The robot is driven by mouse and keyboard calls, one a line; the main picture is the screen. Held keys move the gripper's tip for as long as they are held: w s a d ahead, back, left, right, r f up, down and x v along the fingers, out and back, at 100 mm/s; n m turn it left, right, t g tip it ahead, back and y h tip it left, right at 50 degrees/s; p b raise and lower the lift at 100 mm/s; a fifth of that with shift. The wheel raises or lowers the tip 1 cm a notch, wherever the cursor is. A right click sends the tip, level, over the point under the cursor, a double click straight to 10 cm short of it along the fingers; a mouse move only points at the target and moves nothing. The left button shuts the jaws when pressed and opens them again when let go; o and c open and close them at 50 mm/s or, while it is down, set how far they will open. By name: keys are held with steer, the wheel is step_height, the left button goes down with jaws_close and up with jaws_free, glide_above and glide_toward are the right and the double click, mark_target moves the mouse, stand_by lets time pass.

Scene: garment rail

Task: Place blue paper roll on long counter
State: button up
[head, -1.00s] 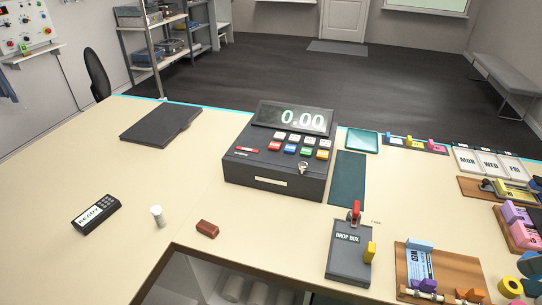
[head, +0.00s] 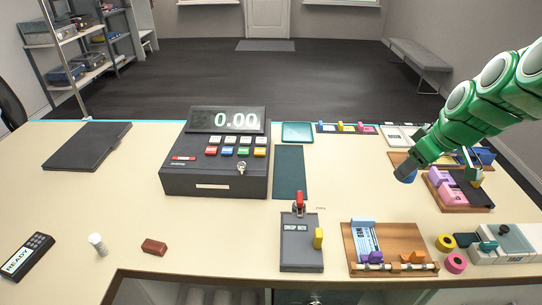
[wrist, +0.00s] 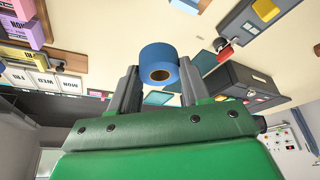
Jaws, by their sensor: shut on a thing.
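The blue paper roll (wrist: 158,60) is between the fingers of my gripper (wrist: 157,82) in the wrist view, its hollow core facing the camera. In the head view my green gripper (head: 407,172) reaches in from the right over the counter, and only a small part of the blue roll (head: 408,177) shows below its tip. The gripper is shut on the roll. The long cream counter (head: 110,200) runs across the head view under the arm. I cannot tell exactly how high the roll is above it.
Near the gripper are a board with pink and purple blocks (head: 452,190), yellow (head: 445,242) and pink (head: 455,263) rolls, and a wooden board (head: 400,240). A cash register (head: 215,170) and drop box (head: 301,250) stand further left. The counter's left part has free room.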

steer(key=w+a+n, duration=0.1)
steer(key=w+a, duration=0.4)
steer(key=a, duration=0.6)
steer(key=w+a, duration=0.4)
steer(key=a, duration=0.7)
steer(key=w+a+n, duration=0.1)
steer(key=w+a, duration=0.4)
steer(key=a, duration=0.6)
steer(key=s+a+n, duration=0.1)
steer(key=s+a, duration=0.3)
steer(key=a, duration=0.7)
steer(key=s+a+g, duration=0.1)
steer(key=s+a, duration=0.2)
steer(key=a, duration=0.9)
steer(key=s+a+n, duration=0.1)
steer(key=s+a, duration=0.3)
steer(key=a, duration=0.7)
steer(key=shift+y, duration=0.4)
steer(key=shift+w+a+f, duration=0.1)
steer(key=shift+w+f, duration=0.05)
steer(key=shift+f, duration=1.2)
steer(key=shift+w+a+f, duration=0.1)
steer(key=shift+f, duration=1.2)
